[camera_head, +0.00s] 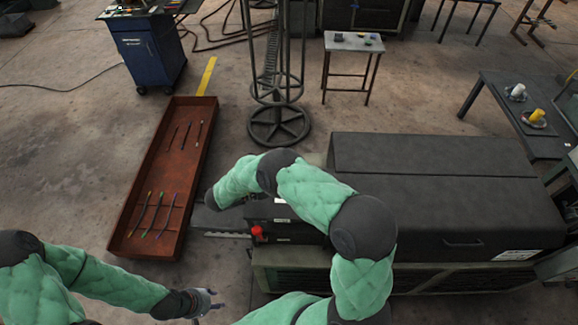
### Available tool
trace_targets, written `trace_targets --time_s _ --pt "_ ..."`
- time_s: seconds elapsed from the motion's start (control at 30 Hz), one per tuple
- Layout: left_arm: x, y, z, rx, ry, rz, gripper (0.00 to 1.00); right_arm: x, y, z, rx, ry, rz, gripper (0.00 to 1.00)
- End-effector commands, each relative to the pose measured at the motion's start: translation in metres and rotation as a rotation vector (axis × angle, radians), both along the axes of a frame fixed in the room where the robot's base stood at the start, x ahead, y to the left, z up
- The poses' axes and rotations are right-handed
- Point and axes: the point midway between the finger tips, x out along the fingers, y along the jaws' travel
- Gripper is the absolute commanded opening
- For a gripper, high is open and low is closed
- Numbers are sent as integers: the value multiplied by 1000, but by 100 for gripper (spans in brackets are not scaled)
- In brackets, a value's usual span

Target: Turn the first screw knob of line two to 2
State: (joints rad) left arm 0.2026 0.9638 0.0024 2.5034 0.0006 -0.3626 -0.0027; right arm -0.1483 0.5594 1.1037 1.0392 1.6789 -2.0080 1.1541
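The dark machine (440,165) with a long lid fills the right middle. At its left end is a black control box (285,232) with a red button (257,232). My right arm crosses in front of this box and covers part of it. I cannot make out the screw knobs, their line or any numbers. My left gripper (212,300) is at the bottom, left of the machine; its small grey fingers look apart and empty. My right arm bends over to the left and ends in a dark joint near the box; its gripper fingers do not show.
A rusty tray (172,110) with several thin rods lies on the floor at left. A wire-cage stand (278,125) stands behind the machine. A blue cabinet (145,55), a small table (352,45) and a dark table (500,100) stand farther back. Floor between tray and stand is clear.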

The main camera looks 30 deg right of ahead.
Motion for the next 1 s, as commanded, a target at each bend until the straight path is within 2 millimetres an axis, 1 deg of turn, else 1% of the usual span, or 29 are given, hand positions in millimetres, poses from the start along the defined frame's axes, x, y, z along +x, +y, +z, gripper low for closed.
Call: trace_targets --time_s 0.03,0.1,0.3,0.5,0.7,1.0 --pt "0 0 16 0 0 0 40 -4 0 0 8 16 -10 0" --pt "0 0 27 0 0 0 40 -4 0 0 8 15 -24 0" --pt "0 0 59 0 0 0 40 -4 0 0 8 14 -62 0" --pt "0 0 84 0 0 0 40 -4 0 -1 8 13 -93 0" --pt "0 0 101 0 0 0 40 -4 0 -3 8 12 -114 0" --pt "0 0 111 0 0 0 40 -4 0 -6 8 12 -129 0"
